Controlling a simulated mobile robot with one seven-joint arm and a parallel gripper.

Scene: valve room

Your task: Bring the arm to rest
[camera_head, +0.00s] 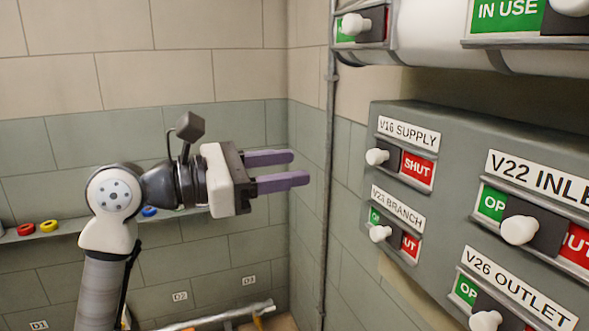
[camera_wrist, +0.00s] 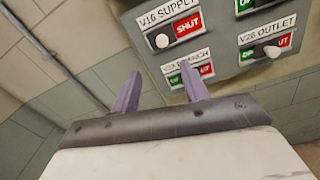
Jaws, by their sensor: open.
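My gripper (camera_head: 285,170) is at the middle of the head view, its two purple fingers apart and pointing right, with nothing between them. It is in free air, left of the grey valve panel (camera_head: 392,119). My gripper (camera_wrist: 160,90) also shows at the lower middle of the wrist view, tilted, with the panel (camera_wrist: 222,60) beyond the fingertips. My arm rises from the lower left of the head view, bent at the elbow.
A shelf with coloured rings (camera_head: 48,225) is at left.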

